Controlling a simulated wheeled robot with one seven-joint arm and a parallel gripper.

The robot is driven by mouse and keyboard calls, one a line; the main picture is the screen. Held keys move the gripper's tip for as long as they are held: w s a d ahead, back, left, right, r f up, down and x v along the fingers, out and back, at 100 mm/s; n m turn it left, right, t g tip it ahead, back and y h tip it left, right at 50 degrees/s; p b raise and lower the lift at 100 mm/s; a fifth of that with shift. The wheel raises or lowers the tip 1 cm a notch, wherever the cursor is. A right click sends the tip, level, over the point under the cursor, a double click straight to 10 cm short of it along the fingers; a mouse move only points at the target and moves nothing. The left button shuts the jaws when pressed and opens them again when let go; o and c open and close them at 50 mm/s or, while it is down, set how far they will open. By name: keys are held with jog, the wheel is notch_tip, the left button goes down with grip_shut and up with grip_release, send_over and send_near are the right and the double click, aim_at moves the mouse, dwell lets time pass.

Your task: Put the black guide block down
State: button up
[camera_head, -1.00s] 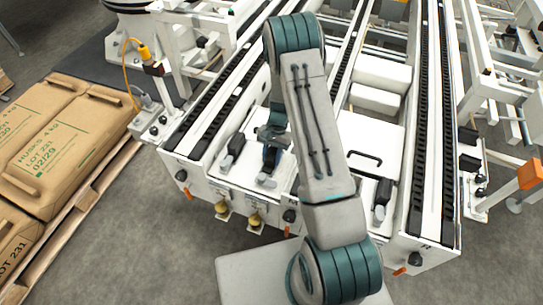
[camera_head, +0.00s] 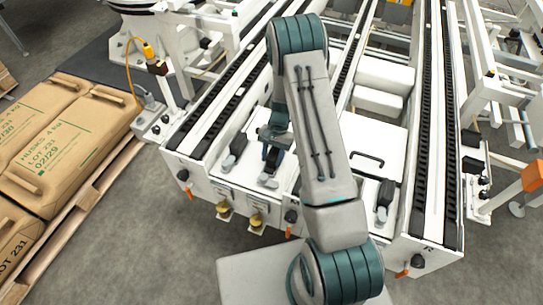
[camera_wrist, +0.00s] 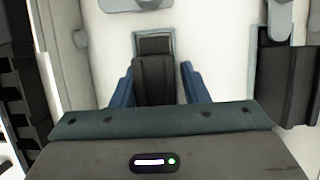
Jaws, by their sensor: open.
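The black guide block (camera_wrist: 153,78) stands upright on the white machine top, in the middle of the wrist view. My gripper (camera_wrist: 158,82) is open, with one blue finger on each side of the block. A gap shows between the block and the right finger; the left finger is close to it, and I cannot tell if it touches. In the head view the block (camera_head: 271,161) is partly hidden by my gripper (camera_head: 273,140) and its fingers. The block's lower edge is hidden in the wrist view.
A similar black block (camera_head: 237,146) stands to the left on the machine, and another (camera_head: 384,194) to the right. Dark conveyor chains (camera_head: 421,150) run along the frame. A black handle (camera_head: 368,158) sits on the white panel. Sacks (camera_head: 85,125) lie on a pallet at left.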

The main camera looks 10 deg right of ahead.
jog(key=shift+s+d+f, duration=0.45)
jog(key=shift+f, duration=0.25)
jog(key=shift+w+r+p, duration=0.1)
jog(key=shift+r+p, duration=0.45)
jog(key=v, duration=0.8)
jog(key=p+v, duration=0.1)
jog(key=v, duration=0.3)
jog(key=shift+w+a, duration=0.25)
jog(key=shift+a, duration=0.1)
notch_tip(320, 180, up, 10)
jog(key=n+t, duration=0.1)
send_over(278, 151)
jog(key=s+a+r+n+t+h, duration=0.1)
jog(key=s+r+n, duration=0.2)
jog(key=s+r, duration=0.45)
jog(key=s+r+n+t, duration=0.1)
jog(key=s+r, duration=0.2)
jog(key=s, duration=0.4)
jog(key=s+r+n+t+h, duration=0.1)
jog(key=s+r+n+t, duration=0.1)
jog(key=s, duration=0.4)
jog(key=shift+s+a+r+h, duration=0.3)
jog(key=shift+s+a+r, duration=0.15)
jog(key=shift+r, duration=0.2)
jog(key=shift+r, duration=0.1)
